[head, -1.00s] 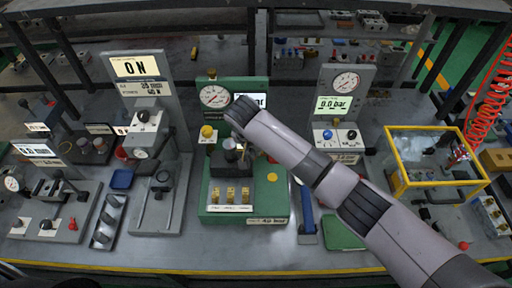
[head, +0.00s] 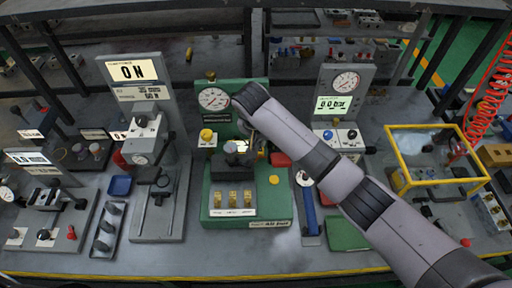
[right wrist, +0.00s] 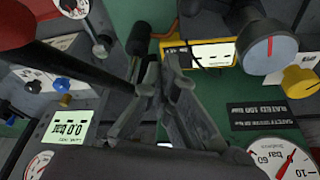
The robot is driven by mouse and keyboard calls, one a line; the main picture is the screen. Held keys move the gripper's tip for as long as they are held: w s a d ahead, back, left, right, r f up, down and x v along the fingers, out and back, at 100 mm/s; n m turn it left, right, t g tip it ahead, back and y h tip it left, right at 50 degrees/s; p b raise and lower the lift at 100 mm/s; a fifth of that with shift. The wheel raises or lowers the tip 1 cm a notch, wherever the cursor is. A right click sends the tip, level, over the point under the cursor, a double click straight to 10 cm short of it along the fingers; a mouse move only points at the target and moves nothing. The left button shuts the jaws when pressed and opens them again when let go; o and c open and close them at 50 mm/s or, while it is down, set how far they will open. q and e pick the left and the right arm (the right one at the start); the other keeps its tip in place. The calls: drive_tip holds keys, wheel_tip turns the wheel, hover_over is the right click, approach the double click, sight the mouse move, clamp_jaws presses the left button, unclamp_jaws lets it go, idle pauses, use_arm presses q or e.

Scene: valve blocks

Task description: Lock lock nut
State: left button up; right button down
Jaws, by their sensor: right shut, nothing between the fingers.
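The green test station (head: 214,178) stands mid-table with a round gauge (head: 213,98) and a dark valve block (head: 236,156). My right gripper (head: 246,132) is over the station's right upper part, pointing down, partly hidden by my wrist. In the right wrist view the gripper (right wrist: 166,88) is shut and empty, its fingertips together above the green station. A grey knob with a red mark (right wrist: 268,47) and a yellow knob (right wrist: 301,80) lie to the right of the fingers. I cannot make out the lock nut. My left gripper is not in view.
A grey press station with an ON display (head: 134,71) stands left, and a 0.0 bar station (head: 331,103) stands right. A blue-handled tool (head: 308,212) and a green pad (head: 346,234) lie in front. A yellow-framed bin (head: 392,160) is further right.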

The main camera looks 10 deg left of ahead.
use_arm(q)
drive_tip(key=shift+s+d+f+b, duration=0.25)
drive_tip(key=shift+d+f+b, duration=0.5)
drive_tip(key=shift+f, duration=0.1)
use_arm(e)
drive_tip(key=v, duration=0.6)
drive_tip(key=shift+s+r, duration=0.15)
drive_tip(key=shift+r, duration=0.25)
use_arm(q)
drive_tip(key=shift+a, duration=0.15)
use_arm(e)
drive_tip(key=shift+d, duration=0.2)
